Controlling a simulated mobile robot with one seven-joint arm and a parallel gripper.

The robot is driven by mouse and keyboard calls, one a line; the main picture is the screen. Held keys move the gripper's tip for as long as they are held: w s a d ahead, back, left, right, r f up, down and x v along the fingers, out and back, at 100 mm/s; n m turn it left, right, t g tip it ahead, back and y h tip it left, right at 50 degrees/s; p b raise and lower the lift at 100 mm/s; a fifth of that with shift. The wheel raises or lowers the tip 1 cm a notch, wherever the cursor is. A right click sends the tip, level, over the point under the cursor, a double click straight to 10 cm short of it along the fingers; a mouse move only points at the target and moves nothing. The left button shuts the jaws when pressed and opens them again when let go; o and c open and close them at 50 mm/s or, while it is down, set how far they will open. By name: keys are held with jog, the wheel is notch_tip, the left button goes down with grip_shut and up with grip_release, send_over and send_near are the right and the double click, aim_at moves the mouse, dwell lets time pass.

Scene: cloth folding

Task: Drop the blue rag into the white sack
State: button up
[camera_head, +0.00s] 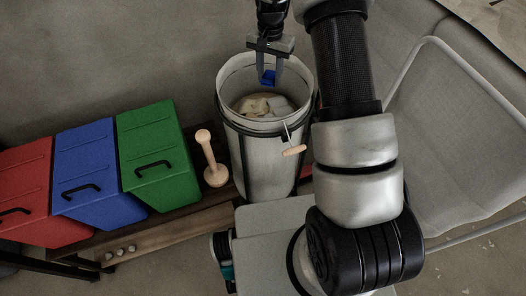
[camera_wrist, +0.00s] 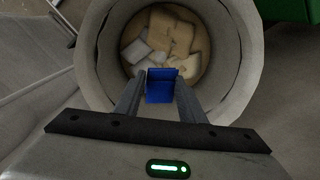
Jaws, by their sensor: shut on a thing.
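The blue rag (camera_head: 268,77) shows as a small folded blue piece between the fingers of my gripper (camera_head: 270,72). In the wrist view the rag (camera_wrist: 160,86) sits between the two fingertips of my gripper (camera_wrist: 160,95), which are shut on it. The white sack (camera_head: 262,165) is a tall open container with a dark band below its rim. Its round mouth (camera_wrist: 92,60) lies under the rag in the wrist view. The rag is over the opening, near the rim's height in the head view. Pale tan and white cloths (camera_wrist: 172,40) lie inside the sack.
A wooden pestle-like object (camera_head: 212,160) stands left of the sack on a dark wooden bench (camera_head: 175,228). Green (camera_head: 158,155), blue (camera_head: 95,175) and red (camera_head: 40,190) bins stand farther left. A grey chair-like seat with a metal frame (camera_head: 450,110) is at the right.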

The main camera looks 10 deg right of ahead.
notch_tip(320, 180, down, 5)
jog(key=shift+b, duration=1.25)
jog(key=o, duration=1.1)
jog(key=shift+r, duration=0.1)
notch_tip(320, 180, up, 17)
jog(key=shift+r+p, duration=0.15)
jog(key=shift+p, duration=0.9)
